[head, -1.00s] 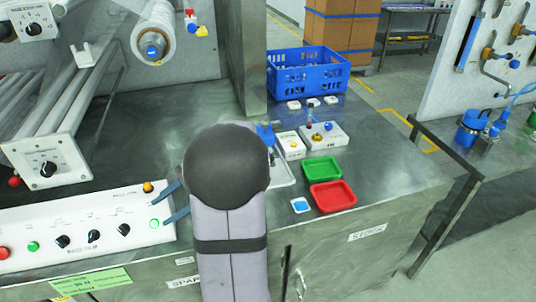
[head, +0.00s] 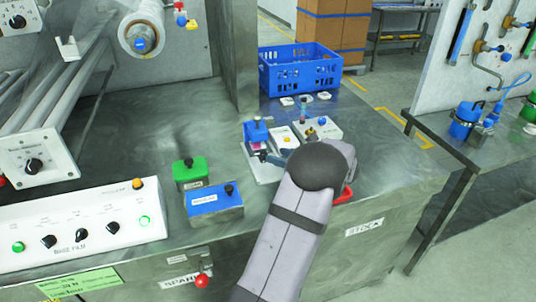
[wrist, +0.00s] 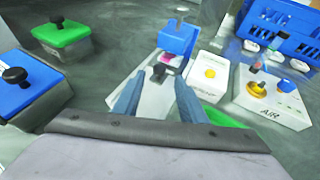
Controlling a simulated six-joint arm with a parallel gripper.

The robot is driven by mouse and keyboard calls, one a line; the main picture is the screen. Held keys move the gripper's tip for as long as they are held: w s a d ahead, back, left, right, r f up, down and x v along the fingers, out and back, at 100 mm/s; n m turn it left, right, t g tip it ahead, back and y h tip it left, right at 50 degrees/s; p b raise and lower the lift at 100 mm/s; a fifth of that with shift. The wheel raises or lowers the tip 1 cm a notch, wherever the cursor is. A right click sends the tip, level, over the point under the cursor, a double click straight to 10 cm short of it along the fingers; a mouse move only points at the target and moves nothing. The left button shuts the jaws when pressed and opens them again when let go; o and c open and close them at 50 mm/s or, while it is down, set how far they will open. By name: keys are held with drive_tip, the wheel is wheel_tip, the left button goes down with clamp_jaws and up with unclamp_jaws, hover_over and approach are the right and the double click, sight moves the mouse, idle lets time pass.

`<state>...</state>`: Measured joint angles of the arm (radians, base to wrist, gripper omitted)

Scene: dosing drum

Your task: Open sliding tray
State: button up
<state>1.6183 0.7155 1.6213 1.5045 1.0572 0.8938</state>
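The sliding tray seems to be part of a small pale metal unit (head: 262,172) with a blue block (head: 256,131) at its far end. In the wrist view this unit (wrist: 147,101) carries a black knob (wrist: 158,72), with a pink patch under the blue block (wrist: 178,38). My gripper (wrist: 161,80) is open, with its two blue fingers pointing at the unit, one on each side of the knob in the picture. Contact with the knob cannot be told. In the head view my arm hides part of the unit's near right side.
A green box (head: 190,174) and a blue box (head: 215,202), each with a black knob, stand left of the unit. White button boxes, one marked AIR (wrist: 271,98), stand to its right. A red tray (head: 345,194) is mostly hidden behind my arm. A blue crate (head: 300,72) stands behind.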

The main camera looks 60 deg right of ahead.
sight(265, 153)
drive_tip(key=shift+p+x, duration=0.6)
drive_tip(key=shift+x, duration=2.7)
drive_tip(key=shift+a, duration=0.1)
clamp_jaws()
